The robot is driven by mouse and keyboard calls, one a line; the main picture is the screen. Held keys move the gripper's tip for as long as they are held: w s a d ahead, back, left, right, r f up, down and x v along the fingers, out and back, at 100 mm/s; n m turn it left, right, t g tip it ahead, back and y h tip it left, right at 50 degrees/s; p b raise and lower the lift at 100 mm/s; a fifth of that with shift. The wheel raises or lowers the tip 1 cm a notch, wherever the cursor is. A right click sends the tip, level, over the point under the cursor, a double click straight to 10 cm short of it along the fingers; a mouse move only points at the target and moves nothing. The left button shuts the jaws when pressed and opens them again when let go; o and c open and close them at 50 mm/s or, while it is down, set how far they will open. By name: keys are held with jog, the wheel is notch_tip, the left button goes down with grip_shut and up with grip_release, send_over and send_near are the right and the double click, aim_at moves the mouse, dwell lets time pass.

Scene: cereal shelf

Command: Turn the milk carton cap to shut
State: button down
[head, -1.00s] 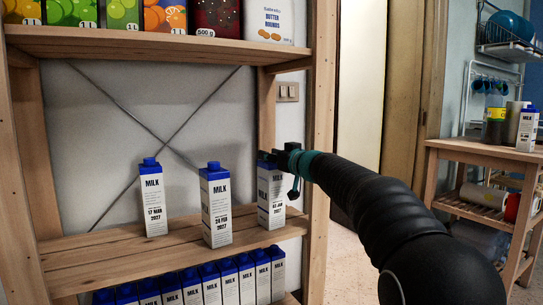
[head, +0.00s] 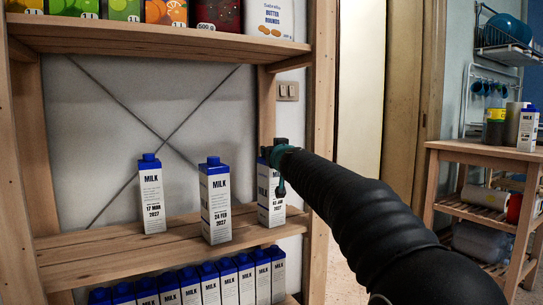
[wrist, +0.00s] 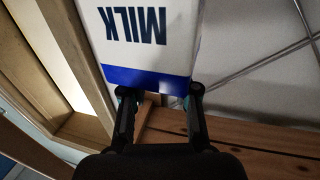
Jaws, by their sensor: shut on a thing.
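Three white milk cartons with blue tops stand upright on the middle shelf: left (head: 152,200), middle (head: 215,205) and right (head: 265,208). Blue caps show on the left (head: 149,157) and middle (head: 213,160) cartons. My gripper (head: 274,172) is at the top of the right carton, with part of my gripper in front of it. In the wrist view, the carton (wrist: 150,25) appears upside down, and my gripper's fingers (wrist: 158,92) lie at both sides of its blue top edge, shut on it. Its cap is hidden in both views.
The wooden shelf board (head: 110,258) has free room between and in front of the cartons. More milk cartons (head: 205,285) stand below, and boxes above. The right shelf post (head: 319,130) is close to my arm. A wooden trolley (head: 470,150) stands at the right.

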jog(key=m+h+p, duration=0.1)
jog(key=p, duration=0.1)
jog(key=m+h+p, duration=0.1)
jog(key=h+p, duration=0.1)
jog(key=p, duration=0.1)
jog(key=m+h+p, duration=0.1)
jog(key=p, duration=0.1)
jog(key=shift+w+a+r+t+h+p, duration=0.1)
jog(key=shift+r+t+h+p, duration=0.2)
jog(key=shift+r+t+p, duration=0.1)
jog(key=h+p, duration=0.1)
jog(key=m+h+p, duration=0.1)
jog(key=p, duration=0.1)
jog(key=shift+f, duration=0.25)
jog(key=shift+f+m+h+p, duration=0.15)
jog(key=shift+m+h+p, duration=0.5)
jog(key=shift+p, duration=0.25)
jog(key=shift+f+h, duration=0.1)
jog(key=shift+h, duration=0.15)
jog(key=c, duration=0.8)
grip_release()
jog(key=s, duration=0.4)
jog(key=s+a, duration=0.1)
jog(key=s, duration=0.7)
jog(key=shift+a, duration=0.25)
